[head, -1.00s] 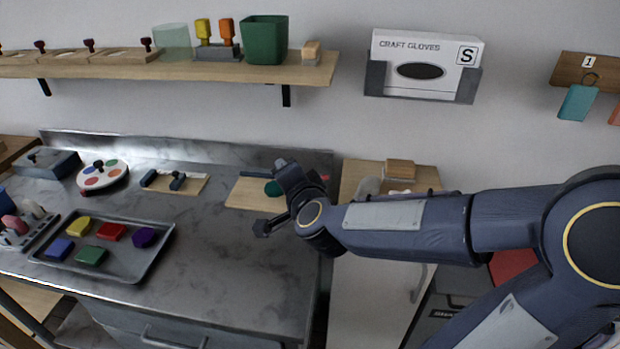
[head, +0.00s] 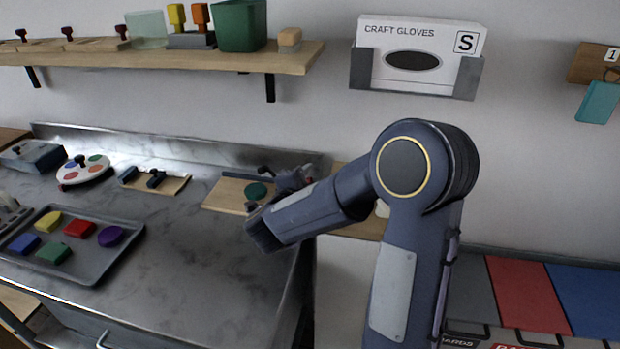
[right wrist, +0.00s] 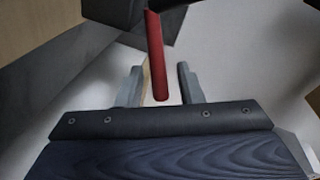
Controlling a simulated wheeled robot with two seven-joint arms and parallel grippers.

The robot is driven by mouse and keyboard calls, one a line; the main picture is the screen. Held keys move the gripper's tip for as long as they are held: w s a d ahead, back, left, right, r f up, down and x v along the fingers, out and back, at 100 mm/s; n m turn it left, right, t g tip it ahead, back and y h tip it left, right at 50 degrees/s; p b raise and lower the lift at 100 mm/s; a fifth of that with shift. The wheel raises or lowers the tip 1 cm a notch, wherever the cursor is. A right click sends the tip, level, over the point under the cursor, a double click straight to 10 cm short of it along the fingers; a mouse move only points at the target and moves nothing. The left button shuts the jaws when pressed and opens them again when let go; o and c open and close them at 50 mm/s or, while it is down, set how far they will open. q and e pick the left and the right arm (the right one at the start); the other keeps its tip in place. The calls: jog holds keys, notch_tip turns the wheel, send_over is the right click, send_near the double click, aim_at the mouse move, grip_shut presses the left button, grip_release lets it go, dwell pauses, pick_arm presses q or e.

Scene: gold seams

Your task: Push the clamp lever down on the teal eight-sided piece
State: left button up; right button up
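The teal piece (head: 257,191) lies flat on a light wooden board (head: 226,196) near the counter's right end; its edge count is too small to tell. A dark clamp with a red-tipped lever (head: 309,171) stands at the board's right side, partly hidden by my right arm. In the right wrist view the red lever (right wrist: 154,55) shows as a bar pointing toward the camera, between my right gripper's fingers. My right gripper (right wrist: 160,70) is open, with a gap at the lever's right side; contact at the left is unclear. My left gripper is not in view.
A grey tray (head: 98,272) of coloured pieces sits at the left. A second small board (head: 176,185) and a round palette (head: 70,181) lie along the back. A wooden shelf (head: 230,62) hangs above. The counter's middle is clear.

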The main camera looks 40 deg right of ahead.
jog(key=shift+w+d, duration=0.3)
jog(key=shift+d, duration=0.15)
jog(key=shift+c, duration=0.2)
grip_shut()
